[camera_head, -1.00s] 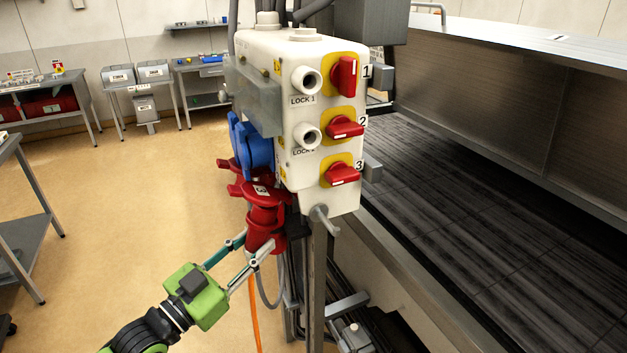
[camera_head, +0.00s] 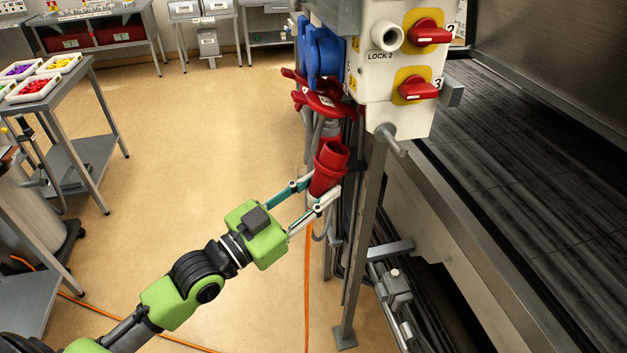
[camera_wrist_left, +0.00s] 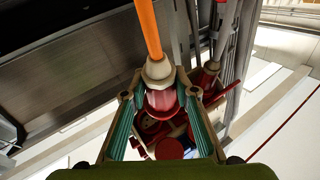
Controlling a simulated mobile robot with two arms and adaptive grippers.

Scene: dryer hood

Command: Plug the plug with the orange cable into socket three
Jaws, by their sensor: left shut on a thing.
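My left gripper (camera_head: 320,202) is shut on the red plug (camera_head: 328,168), its fingers on either side of the plug body. The plug's round mouth faces up and is slightly tilted. The orange cable (camera_head: 307,285) hangs below the gripper. In the left wrist view the orange cable (camera_wrist_left: 149,28) enters the plug (camera_wrist_left: 161,100) between the fingers, with red socket parts beyond. My right gripper is not in view.
Blue sockets (camera_head: 322,55) sit above the red ones. A red switch (camera_head: 418,88) is marked 3. A metal post (camera_head: 362,240) stands right of the plug, beside the conveyor (camera_head: 520,170). Another red plug (camera_wrist_left: 207,78) shows in the wrist view.

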